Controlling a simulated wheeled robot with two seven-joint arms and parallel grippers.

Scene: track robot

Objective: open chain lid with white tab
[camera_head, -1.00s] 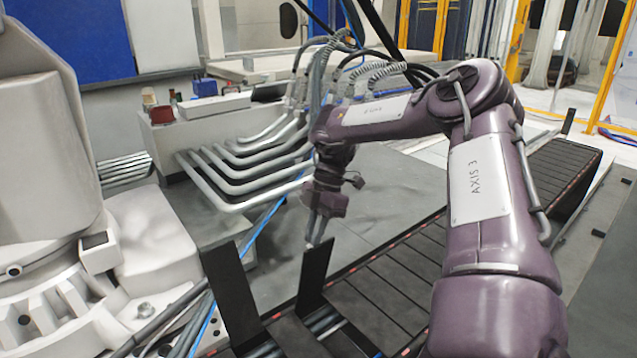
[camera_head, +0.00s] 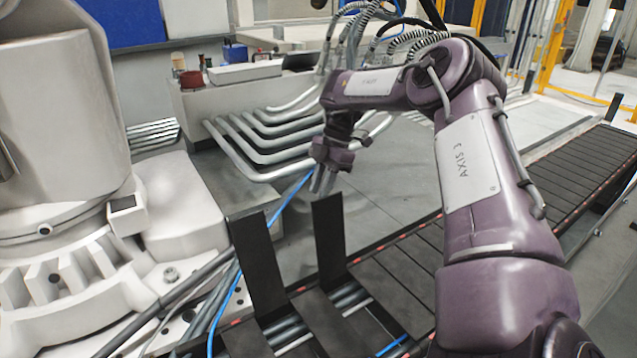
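The black cable chain (camera_head: 500,207) runs diagonally across the floor on the right, with most of its lids lying flat. One lid (camera_head: 330,232) stands almost upright near the middle, and a second lid (camera_head: 259,262) stands open to its left. My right gripper (camera_head: 321,186), on the purple arm, is just above and behind the top edge of the middle lid. Its fingertips are small and partly behind that edge, so I cannot tell whether they touch it or how far apart they are. I cannot make out a white tab. My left gripper is not in view.
Cables and hoses (camera_head: 350,298) show inside the open chain sections. A large white machine base (camera_head: 75,240) fills the left side. Bent metal pipes (camera_head: 262,150) stand out behind my gripper. Grey floor (camera_head: 395,180) lies clear behind the chain.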

